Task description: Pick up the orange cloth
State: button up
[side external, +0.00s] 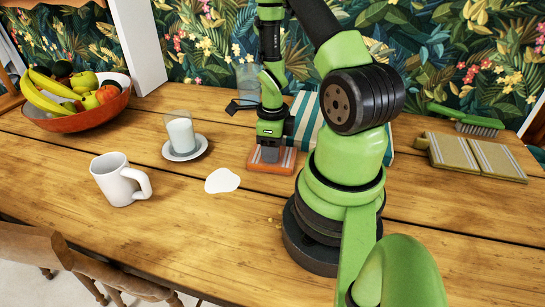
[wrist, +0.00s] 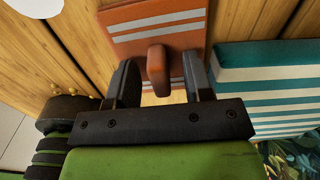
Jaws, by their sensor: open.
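The orange cloth (side external: 287,162) with pale stripes lies flat on the wooden table in the side external view. In the wrist view the cloth (wrist: 170,14) fills the top middle, and a raised orange ridge stands up from it. My gripper (side external: 270,154) is directly over the cloth, pointing down. In the wrist view my gripper (wrist: 158,60) is open, with one dark finger on each side of the ridge. A gap shows between each finger and the ridge. Part of the cloth is hidden behind my gripper.
A teal-and-white striped block (wrist: 265,78) lies close beside the cloth. A white spill (side external: 222,181), a glass of milk on a saucer (side external: 185,153), a mug (side external: 116,180) and a fruit bowl (side external: 75,122) are left. Beige striped pads (side external: 478,157) and a green brush (side external: 478,125) are right.

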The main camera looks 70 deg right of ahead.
grip_shut()
jog(key=shift+r, duration=0.1)
jog(key=shift+r, duration=4.95)
